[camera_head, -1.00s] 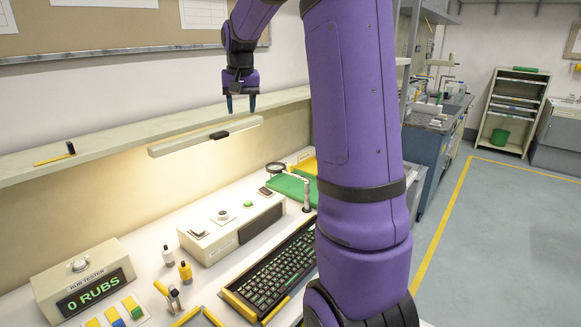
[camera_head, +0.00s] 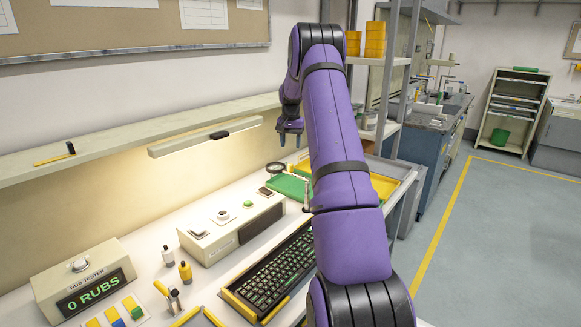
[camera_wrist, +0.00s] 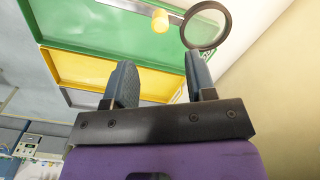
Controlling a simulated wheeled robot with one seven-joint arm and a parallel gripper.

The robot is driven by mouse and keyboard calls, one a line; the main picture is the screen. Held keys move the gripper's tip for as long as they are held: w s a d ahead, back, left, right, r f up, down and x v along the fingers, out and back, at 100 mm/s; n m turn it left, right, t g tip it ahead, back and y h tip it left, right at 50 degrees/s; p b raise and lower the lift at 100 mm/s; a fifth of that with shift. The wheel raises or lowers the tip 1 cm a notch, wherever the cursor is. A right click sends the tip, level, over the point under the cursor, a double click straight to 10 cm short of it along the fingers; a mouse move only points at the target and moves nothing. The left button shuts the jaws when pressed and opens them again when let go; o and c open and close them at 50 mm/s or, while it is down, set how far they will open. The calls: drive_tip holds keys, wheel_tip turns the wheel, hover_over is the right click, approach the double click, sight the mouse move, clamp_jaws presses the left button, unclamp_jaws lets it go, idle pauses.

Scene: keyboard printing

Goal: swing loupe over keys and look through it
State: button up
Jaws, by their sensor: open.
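The loupe (camera_head: 276,168) is a round lens in a dark ring on a thin arm, behind the keyboard near the wall. In the wrist view the loupe ring (camera_wrist: 207,25) lies just beyond the right fingertip, and a yellow knob (camera_wrist: 160,21) shows on its arm. My gripper (camera_head: 290,139) is open and empty, above and slightly right of the loupe. In the wrist view my gripper (camera_wrist: 160,78) has its two fingers apart. The keyboard (camera_head: 273,273) with dark keys lies on the bench, its right side partly behind my arm.
A green tray (camera_head: 292,187) and a yellow tray (camera_head: 383,186) lie near the loupe. A white box (camera_head: 232,226) stands behind the keyboard. The rub tester (camera_head: 86,282) is at the left. A lamp bar (camera_head: 205,137) hangs under the shelf.

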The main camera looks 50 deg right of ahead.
sight(291, 164)
wheel_tip(291, 164, down, 10)
drive_tip(key=shift+f, duration=0.1)
idle(0.4)
clamp_jaws()
